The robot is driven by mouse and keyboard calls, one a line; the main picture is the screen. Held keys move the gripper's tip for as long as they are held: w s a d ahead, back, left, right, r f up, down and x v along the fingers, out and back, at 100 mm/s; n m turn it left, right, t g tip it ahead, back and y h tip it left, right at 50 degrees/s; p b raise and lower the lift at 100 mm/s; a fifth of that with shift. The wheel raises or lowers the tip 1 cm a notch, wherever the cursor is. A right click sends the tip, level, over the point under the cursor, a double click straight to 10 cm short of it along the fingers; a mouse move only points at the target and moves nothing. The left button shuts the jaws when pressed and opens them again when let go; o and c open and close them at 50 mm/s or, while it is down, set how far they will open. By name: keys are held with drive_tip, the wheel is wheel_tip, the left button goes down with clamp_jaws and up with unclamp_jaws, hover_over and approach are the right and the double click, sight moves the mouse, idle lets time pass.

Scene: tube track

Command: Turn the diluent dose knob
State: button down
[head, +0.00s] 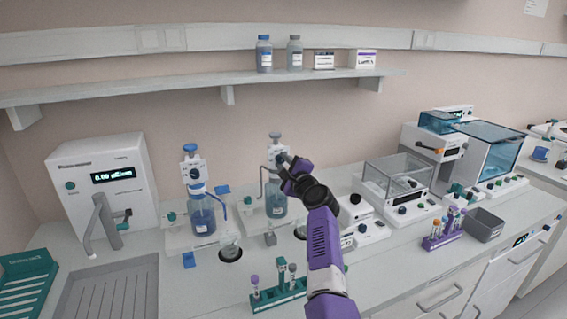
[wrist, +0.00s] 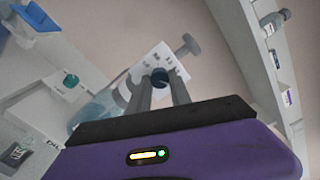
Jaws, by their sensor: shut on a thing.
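The diluent dose knob, dark blue and round, shows in the wrist view (wrist: 160,75) between my fingertips, in front of a white marked plate (wrist: 150,62). My gripper (head: 284,160) is shut on the knob; it also shows in the wrist view (wrist: 160,84). In the head view the gripper reaches the top of the right-hand dispenser bottle (head: 275,200) and hides the knob and most of its plate.
A similar dispenser bottle (head: 202,216) with blue liquid stands to the left. A green tube rack (head: 278,296) sits in front, left of my arm. A device with a clear cover (head: 396,177) stands to the right. A shelf (head: 190,88) runs along the wall above.

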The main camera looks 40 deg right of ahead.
drive_tip(key=shift+f, duration=0.1)
drive_tip(key=c, duration=1.2)
unclamp_jaws()
drive_tip(key=v, duration=0.8)
